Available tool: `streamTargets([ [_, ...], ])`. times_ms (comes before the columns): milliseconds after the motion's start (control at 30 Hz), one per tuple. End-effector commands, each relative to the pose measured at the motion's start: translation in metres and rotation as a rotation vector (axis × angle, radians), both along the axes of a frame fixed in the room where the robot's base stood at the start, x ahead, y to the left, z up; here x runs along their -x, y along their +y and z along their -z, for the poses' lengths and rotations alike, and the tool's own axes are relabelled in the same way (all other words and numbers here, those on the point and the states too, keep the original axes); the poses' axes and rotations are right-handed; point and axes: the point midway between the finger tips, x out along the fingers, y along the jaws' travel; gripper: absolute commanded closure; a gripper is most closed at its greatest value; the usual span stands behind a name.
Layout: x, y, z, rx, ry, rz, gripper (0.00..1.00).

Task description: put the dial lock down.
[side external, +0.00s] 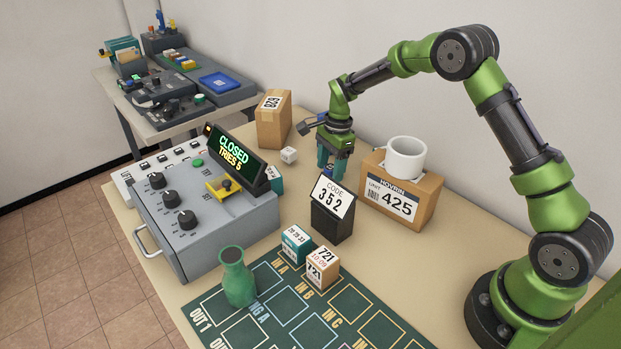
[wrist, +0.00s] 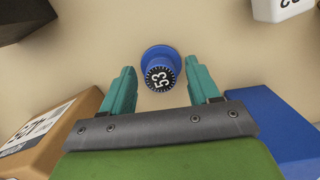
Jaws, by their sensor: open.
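The dial lock (wrist: 157,67) is blue, with a black dial face reading 53. In the wrist view it stands on the tan tabletop, with its round blue base beyond the dial. My gripper (wrist: 161,84) is open, with one teal finger on each side of the lock and a visible gap on both sides. In the side view my gripper (side external: 333,170) points down, low over the table between the code stand and the boxes. The fingers mostly hide the lock there.
A box marked 425 (side external: 398,207) with a white mug (side external: 405,158) is close right of my gripper. The black code stand (side external: 332,210) is in front. A box marked 829 (side external: 273,122) and a white cube (side external: 289,155) are left. The grey control panel (side external: 205,215) stands further left.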

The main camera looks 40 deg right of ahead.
Motion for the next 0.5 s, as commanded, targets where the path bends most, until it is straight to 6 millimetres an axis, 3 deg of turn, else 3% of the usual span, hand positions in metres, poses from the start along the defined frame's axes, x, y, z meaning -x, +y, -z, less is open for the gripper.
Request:
streamTargets([
  [300, 0.000, -0.008, -0.066, 0.002, -0.007, 0.000, 0.39],
  [500, 0.001, -0.012, -0.100, 0.002, -0.005, -0.001, 0.39],
])
